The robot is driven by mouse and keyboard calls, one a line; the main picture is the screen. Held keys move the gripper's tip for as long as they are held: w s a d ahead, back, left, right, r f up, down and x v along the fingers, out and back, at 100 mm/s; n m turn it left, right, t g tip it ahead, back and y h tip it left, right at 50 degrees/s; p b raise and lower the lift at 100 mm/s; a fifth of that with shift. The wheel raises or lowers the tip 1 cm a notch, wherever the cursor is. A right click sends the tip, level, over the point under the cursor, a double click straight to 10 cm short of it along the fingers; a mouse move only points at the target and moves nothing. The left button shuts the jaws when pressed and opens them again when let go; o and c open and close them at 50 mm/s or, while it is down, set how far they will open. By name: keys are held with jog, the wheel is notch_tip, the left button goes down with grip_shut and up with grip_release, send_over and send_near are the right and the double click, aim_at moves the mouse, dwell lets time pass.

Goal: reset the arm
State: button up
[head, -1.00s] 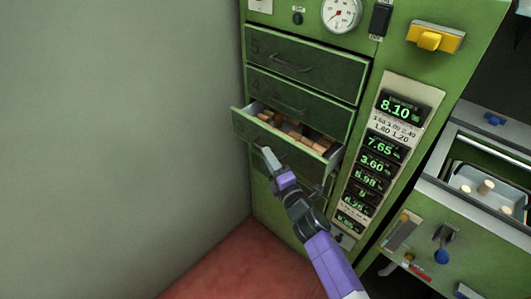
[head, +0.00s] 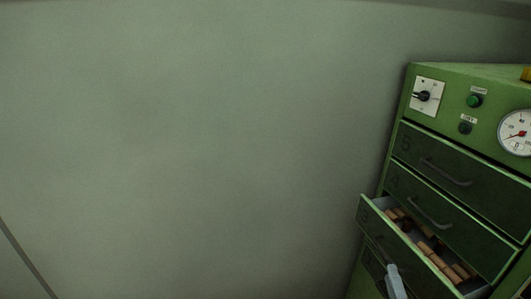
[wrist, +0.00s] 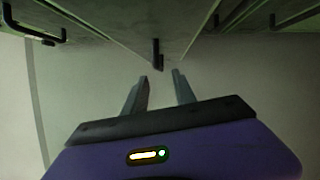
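My gripper (wrist: 161,75) shows in the wrist view with its two grey fingers apart and nothing between them. In the head view only a pale grey finger part of my gripper (head: 396,280) shows at the bottom edge, in front of the pulled-out drawer. The rest of the arm is out of that view. The open drawer (head: 371,216) of the green cabinet holds several brown cork stoppers (head: 436,261). I cannot tell from these frames whether the finger touches the drawer front.
Closed drawers marked 5 (head: 465,170) and 4 (head: 450,211) sit above the open one. A switch plate (head: 428,96), a green button (head: 474,101) and a dial gauge (head: 517,133) are on the cabinet's upper front. A bare grey wall (head: 180,150) fills the left.

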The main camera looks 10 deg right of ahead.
jog(key=s+a+f+m+y, duration=0.1)
jog(key=s+a+m+y, duration=0.2)
jog(key=s+a+m, duration=0.85)
jog(key=s+a+r+m+g+y, duration=0.1)
jog(key=s+a+r, duration=0.2)
jog(key=s, duration=0.4)
jog(key=s+a+r+m+g+y, duration=0.1)
jog(key=s+a+r+m, duration=0.1)
jog(key=s, duration=0.5)
jog(key=s+a+r+m+y, duration=0.1)
jog(key=s+a+r, duration=0.3)
jog(key=s, duration=0.3)
jog(key=shift+s+a+r+g+p, duration=0.3)
jog(key=shift+a+r+g+p, duration=0.1)
jog(key=shift+a, duration=0.5)
jog(key=shift+o, duration=0.2)
jog(key=shift+f, duration=0.1)
